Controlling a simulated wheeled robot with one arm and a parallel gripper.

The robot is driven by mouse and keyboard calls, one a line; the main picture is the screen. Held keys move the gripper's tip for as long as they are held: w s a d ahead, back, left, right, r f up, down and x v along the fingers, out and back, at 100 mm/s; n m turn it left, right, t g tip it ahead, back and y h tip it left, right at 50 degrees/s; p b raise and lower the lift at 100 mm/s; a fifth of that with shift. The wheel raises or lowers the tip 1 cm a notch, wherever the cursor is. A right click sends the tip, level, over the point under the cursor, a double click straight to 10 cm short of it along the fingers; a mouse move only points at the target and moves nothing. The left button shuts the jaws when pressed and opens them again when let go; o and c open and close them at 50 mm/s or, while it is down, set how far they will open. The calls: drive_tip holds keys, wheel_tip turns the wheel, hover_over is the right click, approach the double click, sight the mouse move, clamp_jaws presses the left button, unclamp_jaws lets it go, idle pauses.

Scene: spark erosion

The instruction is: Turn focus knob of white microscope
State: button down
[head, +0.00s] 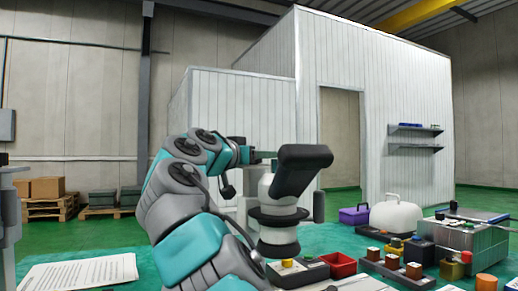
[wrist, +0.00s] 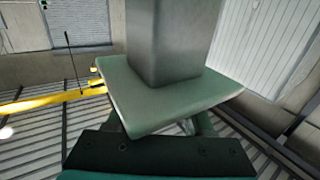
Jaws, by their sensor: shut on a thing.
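The white microscope (head: 279,238) stands upright on the teal mat, with a black angled head (head: 303,160) on top and a dark ring around its pale body. My gripper (head: 264,156) comes in from the left at the height of the head, close behind it. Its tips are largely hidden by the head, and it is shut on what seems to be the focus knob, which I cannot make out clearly. The wrist view shows a pale green plate and a grey block close up, hiding the fingertips and the held part.
Printed sheets (head: 82,272) lie on the left of the mat. To the right are a red bin (head: 339,265), several small blocks, a metal box (head: 470,240), a white case (head: 396,216) and a purple box (head: 354,215). Pallets with cartons (head: 46,188) stand far left.

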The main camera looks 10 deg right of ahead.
drive_tip(key=shift+s+d+r+m+g+h+p, duration=0.1)
drive_tip(key=shift+m+g+h+p, duration=0.35)
drive_tip(key=shift+p, duration=0.3)
drive_tip(key=shift+s+d+r+m+g+h+p, duration=0.1)
drive_tip(key=shift+m+g+h+p, duration=0.25)
drive_tip(key=shift+g+p, duration=0.3)
drive_tip(key=shift+f, duration=0.15)
drive_tip(key=shift+c, duration=1.4)
unclamp_jaws()
drive_tip(key=shift+a, duration=0.1)
drive_tip(key=shift+v, duration=3.85)
drive_tip(key=shift+f, duration=0.1)
